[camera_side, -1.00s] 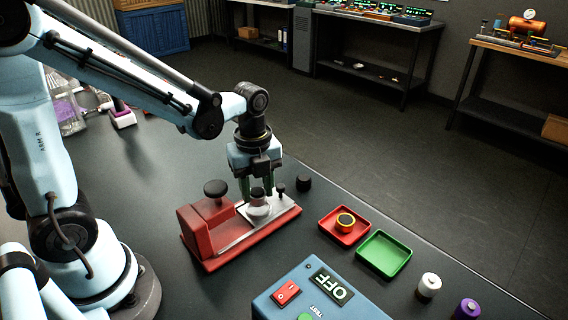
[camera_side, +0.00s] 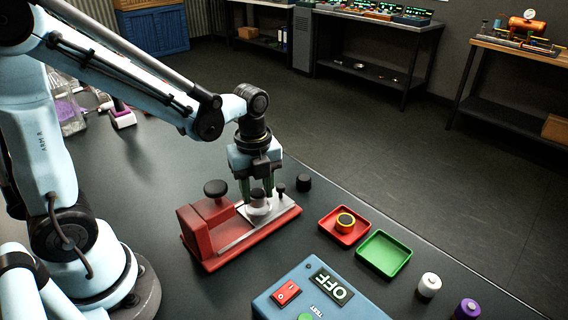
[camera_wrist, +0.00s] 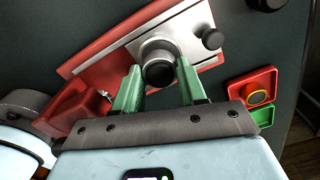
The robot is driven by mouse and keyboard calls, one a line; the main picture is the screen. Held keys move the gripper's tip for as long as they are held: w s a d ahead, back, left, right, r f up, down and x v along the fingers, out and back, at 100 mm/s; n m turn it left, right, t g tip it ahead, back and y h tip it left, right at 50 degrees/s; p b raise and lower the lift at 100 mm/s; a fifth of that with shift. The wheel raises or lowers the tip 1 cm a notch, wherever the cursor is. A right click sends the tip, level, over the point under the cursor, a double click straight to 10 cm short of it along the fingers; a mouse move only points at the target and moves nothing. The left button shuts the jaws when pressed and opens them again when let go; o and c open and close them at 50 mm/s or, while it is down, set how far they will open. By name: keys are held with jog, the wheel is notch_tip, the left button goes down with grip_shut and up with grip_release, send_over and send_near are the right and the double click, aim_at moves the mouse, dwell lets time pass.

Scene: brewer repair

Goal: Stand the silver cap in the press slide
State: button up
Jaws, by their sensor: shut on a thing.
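The silver cap (camera_side: 258,205) stands upright on the light metal slide (camera_side: 284,208) of the red press (camera_side: 203,230). It has a dark round top and also shows in the wrist view (camera_wrist: 158,52). My gripper (camera_side: 257,192) points down over the slide, and its green fingers are shut on the cap, one on each side. In the wrist view the fingers (camera_wrist: 158,75) flank the cap's dark top. The cap's underside is hidden, so I cannot tell exactly how it meets the slide.
A black knob (camera_side: 304,183) stands just beyond the press. A blue switch box (camera_side: 322,295) is in front. White (camera_side: 429,286) and purple (camera_side: 467,309) cylinders stand at right.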

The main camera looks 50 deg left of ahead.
jog(key=shift+f, duration=1.05)
dwell(1.4)
jog(key=o, duration=1.6)
jog(key=shift+r, duration=4.1)
